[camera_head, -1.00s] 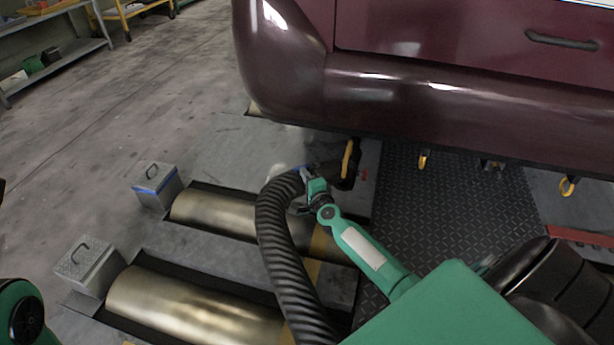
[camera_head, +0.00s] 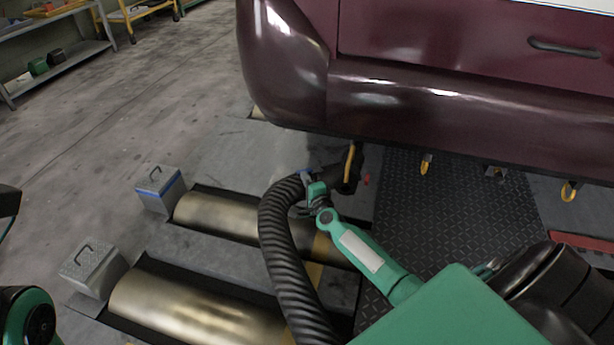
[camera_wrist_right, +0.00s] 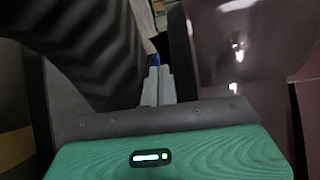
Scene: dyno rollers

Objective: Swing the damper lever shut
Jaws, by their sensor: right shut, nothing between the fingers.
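The black ribbed exhaust hose (camera_head: 276,240) curves up from the floor to a dark nozzle end (camera_head: 343,177) under the maroon car. A small blue part (camera_head: 305,173) shows beside my right gripper (camera_head: 307,182) at the top of the hose bend; I cannot tell for sure whether it is the damper lever. It shows in the wrist view as a blue sliver (camera_wrist_right: 154,60) at the fingertips (camera_wrist_right: 158,75). The right fingers are together with nothing between them, close alongside the hose. Whether they touch the blue part is unclear. My left gripper is out of view.
The car's sill (camera_head: 440,95) hangs low over the nozzle. Yellow hooks (camera_head: 426,164) hang below it. Brass rollers (camera_head: 190,308) lie in the floor, with grey weights (camera_head: 93,272) beside them. A shelf (camera_head: 60,75) stands far left; open floor lies between.

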